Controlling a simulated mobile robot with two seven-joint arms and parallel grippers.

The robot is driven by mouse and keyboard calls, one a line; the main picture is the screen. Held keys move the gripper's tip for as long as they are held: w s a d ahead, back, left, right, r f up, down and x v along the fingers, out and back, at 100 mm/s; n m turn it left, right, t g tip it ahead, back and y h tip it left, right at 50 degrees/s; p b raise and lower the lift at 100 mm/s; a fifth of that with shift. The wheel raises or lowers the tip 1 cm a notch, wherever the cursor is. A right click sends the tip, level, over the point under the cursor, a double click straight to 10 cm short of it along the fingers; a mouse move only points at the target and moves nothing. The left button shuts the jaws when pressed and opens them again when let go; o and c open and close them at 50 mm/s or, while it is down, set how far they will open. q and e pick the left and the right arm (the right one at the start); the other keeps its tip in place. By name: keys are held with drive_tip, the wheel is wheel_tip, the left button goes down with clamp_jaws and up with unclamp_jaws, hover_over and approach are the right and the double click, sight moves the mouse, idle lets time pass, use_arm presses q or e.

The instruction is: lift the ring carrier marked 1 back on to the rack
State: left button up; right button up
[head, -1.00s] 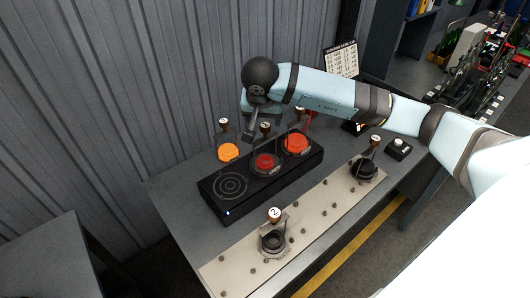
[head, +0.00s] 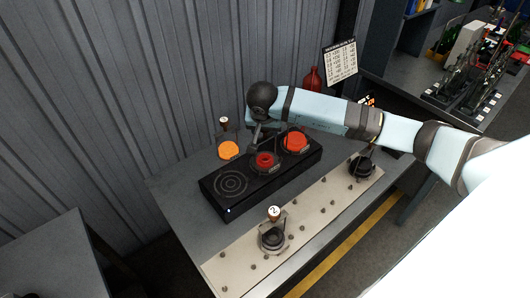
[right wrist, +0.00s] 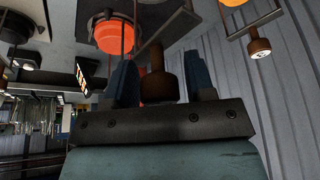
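My right gripper (head: 262,135) is low over the middle carrier on the black heating block (head: 222,207). In the right wrist view its open fingers (right wrist: 160,82) stand on either side of a brown knob (right wrist: 157,72), apart from each other. That carrier holds a red piece (head: 265,161); its number is hidden from me. A carrier with a glowing red piece (head: 296,141) stands on the block's right place. The block's left place (head: 230,183) is empty. The carrier marked 2 (head: 274,213) stands on the beige pegged strip (head: 225,272). My left gripper is out of view.
A carrier with an orange piece (head: 228,150) stands behind the block; its number is unreadable. A dark carrier (head: 362,166) stands at the strip's right end. A red bottle (head: 312,78) and a printed card (head: 340,60) are behind my arm. The strip's middle has free pegs.

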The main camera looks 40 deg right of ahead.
clamp_jaws()
drive_tip(key=shift+r, duration=0.1)
